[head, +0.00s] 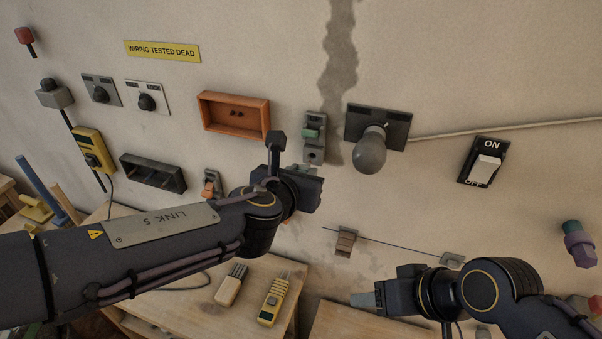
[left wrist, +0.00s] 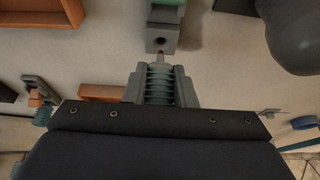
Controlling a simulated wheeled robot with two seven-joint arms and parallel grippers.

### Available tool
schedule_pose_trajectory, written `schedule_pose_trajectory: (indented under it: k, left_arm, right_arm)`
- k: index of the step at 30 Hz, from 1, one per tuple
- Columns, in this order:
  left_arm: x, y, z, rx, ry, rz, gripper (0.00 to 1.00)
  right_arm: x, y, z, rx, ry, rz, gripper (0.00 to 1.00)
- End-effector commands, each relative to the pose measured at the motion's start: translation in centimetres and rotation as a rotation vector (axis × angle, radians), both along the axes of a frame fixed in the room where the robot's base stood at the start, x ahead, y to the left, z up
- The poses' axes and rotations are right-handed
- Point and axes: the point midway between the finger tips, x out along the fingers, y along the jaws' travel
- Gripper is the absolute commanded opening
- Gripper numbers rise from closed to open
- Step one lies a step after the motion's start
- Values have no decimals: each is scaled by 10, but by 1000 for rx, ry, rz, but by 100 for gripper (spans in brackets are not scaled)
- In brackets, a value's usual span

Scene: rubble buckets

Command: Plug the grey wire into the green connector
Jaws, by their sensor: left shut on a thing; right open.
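The green connector (head: 313,134) is on the wall, with a green upper part and a grey lower block that has a round hole. In the left wrist view, its grey block (left wrist: 161,38) is at the top centre, hole facing me. My left gripper (head: 294,180) is just below it, shut on the ribbed grey end of the grey wire (left wrist: 159,85). The thin tip of this end points up at the block, close to its lower edge; I cannot tell whether they touch. The rest of the wire is hidden. My right gripper (head: 372,298) is open and empty, low at the right.
A lamp bulb (head: 371,150) sticks out right of the connector. An orange box (head: 232,113) is on the wall to the left, and an orange connector (head: 211,185) lower left. An ON/OFF switch (head: 484,163) is further right. Tools lie on the wooden bench (head: 190,300) below.

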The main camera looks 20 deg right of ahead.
Motion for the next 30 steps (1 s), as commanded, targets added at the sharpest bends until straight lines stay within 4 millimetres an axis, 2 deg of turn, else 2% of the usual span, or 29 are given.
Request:
schedule_pose_trajectory:
  k: [30]
  left_arm:
    - [25, -17, 0, -1, 1, 0, 0]
  right_arm:
    - [0, 0, 2, 0, 0, 0, 56]
